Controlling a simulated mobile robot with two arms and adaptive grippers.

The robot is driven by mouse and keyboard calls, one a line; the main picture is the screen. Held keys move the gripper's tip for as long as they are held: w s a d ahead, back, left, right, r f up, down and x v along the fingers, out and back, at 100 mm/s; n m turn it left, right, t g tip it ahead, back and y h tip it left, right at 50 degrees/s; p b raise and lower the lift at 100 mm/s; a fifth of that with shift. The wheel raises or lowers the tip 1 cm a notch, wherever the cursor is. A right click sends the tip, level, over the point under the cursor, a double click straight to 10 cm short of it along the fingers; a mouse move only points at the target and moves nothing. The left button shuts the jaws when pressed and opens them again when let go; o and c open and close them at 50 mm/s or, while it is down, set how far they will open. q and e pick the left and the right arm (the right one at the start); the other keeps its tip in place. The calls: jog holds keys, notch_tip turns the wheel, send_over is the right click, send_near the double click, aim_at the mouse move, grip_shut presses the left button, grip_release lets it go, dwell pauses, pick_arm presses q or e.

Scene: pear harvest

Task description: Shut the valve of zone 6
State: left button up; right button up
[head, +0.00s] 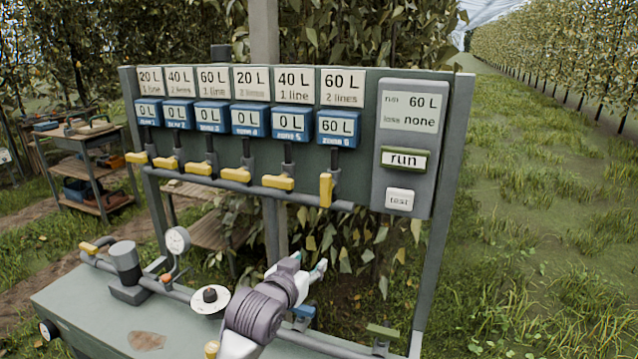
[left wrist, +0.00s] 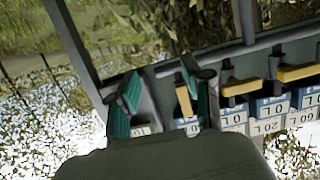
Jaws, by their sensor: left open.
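The zone 6 valve has a yellow lever (head: 326,190) that hangs upright, in line with its pipe, at the right end of the valve row. Its blue meter (head: 338,127) reads 60 L. My left gripper (head: 311,263) is open and empty, below that lever in the head view. In the left wrist view, which shows the panel upside down, the lever (left wrist: 184,101) appears between the open fingers (left wrist: 166,84), closer to the right one. Contact is not visible. My right gripper is not in view.
The other yellow levers, such as zone 5's (head: 278,182), lie sideways, with meters at 0 L. A control box (head: 408,144) with run and test buttons stands at right, showing "run 60 L" and "loss none". Below is a bench (head: 75,300) with a pipe and gauge (head: 178,240).

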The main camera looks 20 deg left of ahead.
aim_at(324, 183)
pick_arm(q)
notch_tip(324, 183, up, 13)
jog(key=w+a+t, duration=0.2)
jog(key=t, duration=0.1)
jog(key=w+p, duration=0.1)
jog(key=w, duration=0.3)
jog(key=w+p, duration=0.1)
jog(key=w, duration=0.4)
jog(key=w+d+p, duration=0.1)
jog(key=w, duration=0.3)
jog(key=shift+w+f, duration=0.3)
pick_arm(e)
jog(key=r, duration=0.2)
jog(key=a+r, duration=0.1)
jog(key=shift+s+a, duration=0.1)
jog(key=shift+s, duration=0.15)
pick_arm(q)
grip_shut()
